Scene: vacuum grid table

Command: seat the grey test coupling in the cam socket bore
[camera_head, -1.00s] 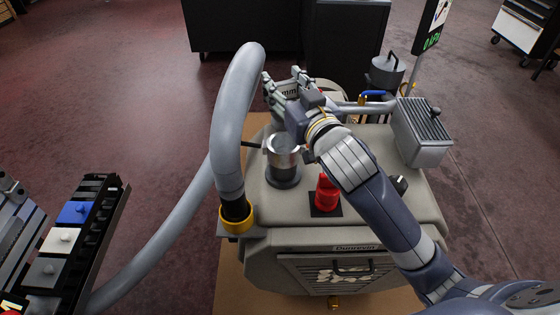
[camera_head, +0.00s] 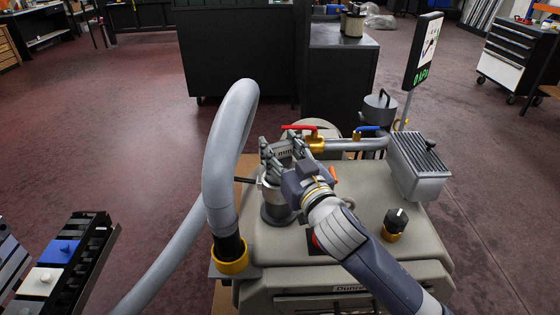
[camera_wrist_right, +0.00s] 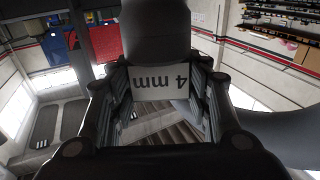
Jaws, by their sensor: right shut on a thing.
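My right gripper (camera_head: 283,151) is shut on a pale grey piece marked "mm" (camera_head: 288,154), which looks like the grey test coupling. In the right wrist view its mark "4 mm" (camera_wrist_right: 160,82) reads upside down between the fingers. The metal cam socket (camera_head: 277,193) stands upright on the beige machine, just below the gripper. The gripper hides the socket's top, so I cannot tell whether the piece touches it or enters the bore. My left gripper is not in view.
A thick grey hose (camera_head: 220,145) arches close on the left into a brass collar (camera_head: 231,259). Behind the gripper are a red-handled valve (camera_head: 305,129) and pipework. A finned grey box (camera_head: 419,165) and a black knob (camera_head: 396,218) stand to the right.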

